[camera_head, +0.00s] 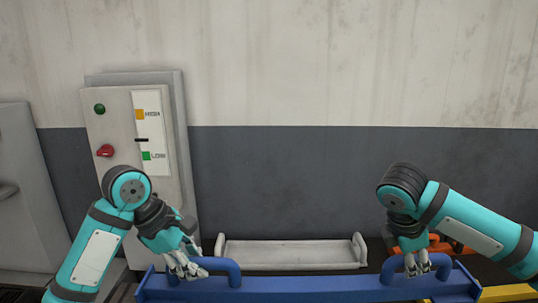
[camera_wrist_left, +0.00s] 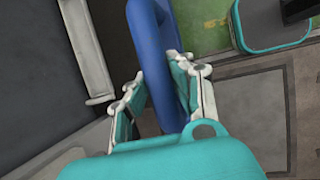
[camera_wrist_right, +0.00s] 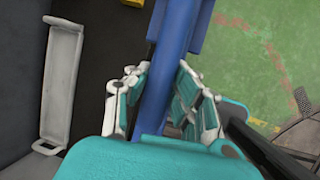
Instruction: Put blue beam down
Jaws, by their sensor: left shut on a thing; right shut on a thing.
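The blue beam (camera_head: 310,289) lies level across the bottom of the head view, with a raised handle at each end. My left gripper (camera_head: 190,269) is shut on the left handle (camera_head: 222,264). In the left wrist view the fingers (camera_wrist_left: 160,95) close on both sides of the blue bar (camera_wrist_left: 150,40). My right gripper (camera_head: 417,268) is shut on the right handle (camera_head: 440,262). In the right wrist view its fingers (camera_wrist_right: 160,100) sit on both sides of the blue handle (camera_wrist_right: 170,60). The beam's underside and what lies beneath it are hidden in the head view.
A white tray-like rack (camera_head: 290,254) with raised ends stands behind the beam against the wall. A control box (camera_head: 140,150) with HIGH and LOW labels is at left. A yellow bar (camera_head: 508,293) and an orange part (camera_head: 440,244) are at right. Green floor (camera_wrist_right: 255,50) shows at right in the right wrist view.

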